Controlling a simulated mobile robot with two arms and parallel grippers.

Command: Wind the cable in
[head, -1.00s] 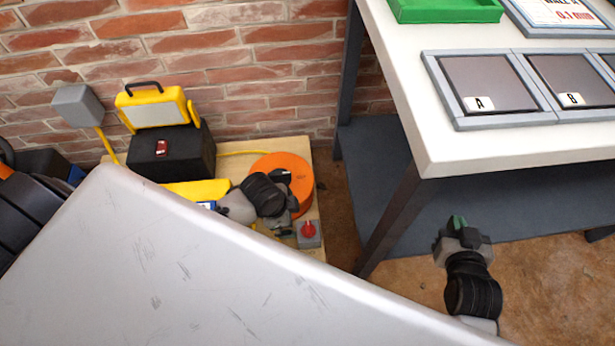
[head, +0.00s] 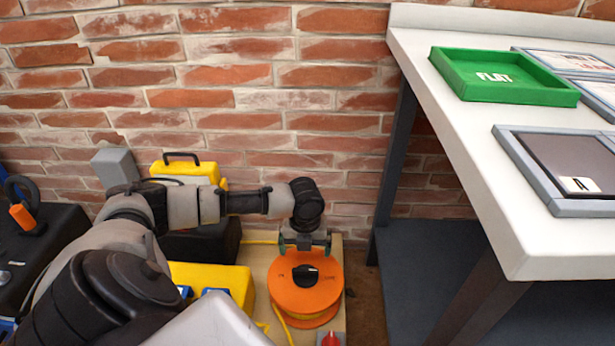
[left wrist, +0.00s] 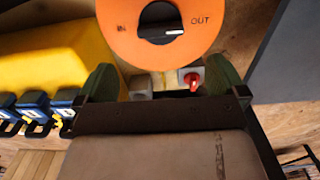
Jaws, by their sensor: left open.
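An orange cable reel (head: 305,291) with a black knob (head: 305,275) stands on a wooden board. In the left wrist view the reel (left wrist: 125,48) carries the labels IN and OUT, and the white mark on its knob (left wrist: 160,32) points right, towards the OUT side. Yellow cable (head: 262,241) shows behind the reel and at its lower front edge. My left gripper (head: 305,243) is open and empty, above the reel's far edge. In the left wrist view its fingers (left wrist: 161,80) stand apart, with the reel ahead. My right gripper is out of view.
A red switch (left wrist: 193,78) on a grey box is beside the reel. A yellow block (head: 225,283) with blue parts is left of it. A yellow lamp (head: 186,170) stands behind. A white-topped table (head: 470,180) with a green tray (head: 500,92) is at the right.

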